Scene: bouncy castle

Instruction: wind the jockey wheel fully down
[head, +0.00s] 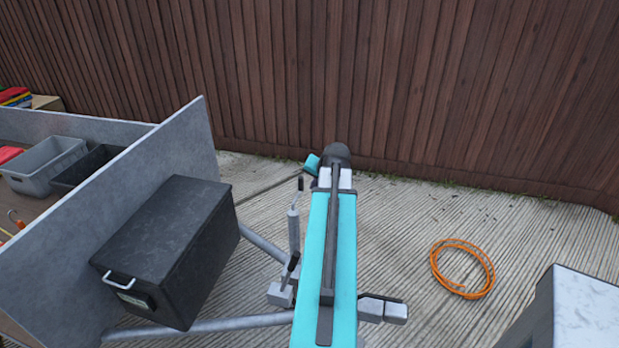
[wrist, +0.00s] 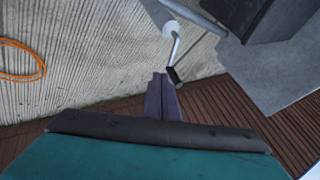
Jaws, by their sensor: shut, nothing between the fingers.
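The jockey wheel's grey upright tube (head: 294,230) stands on the trailer drawbar (head: 215,325), left of my teal arm in the head view. Its crank, with a black grip (head: 300,184), is at the tube's top. In the wrist view the white tube top (wrist: 170,29), the crank rod and the black grip (wrist: 174,76) show. My gripper (wrist: 160,77) is shut and empty, its fingertips close beside the grip on its left; I cannot tell whether they touch. The gripper is hidden in the head view. A black-handled clamp (head: 285,285) sits low on the tube. The wheel is hidden.
A black box (head: 170,250) sits on the drawbar before the trailer's grey front panel (head: 150,180). The coupling (head: 382,309) lies right of my arm. An orange hose coil (head: 462,268) lies on open ground; a pale block (head: 580,310) stands lower right. A wooden fence (head: 450,90) closes the back.

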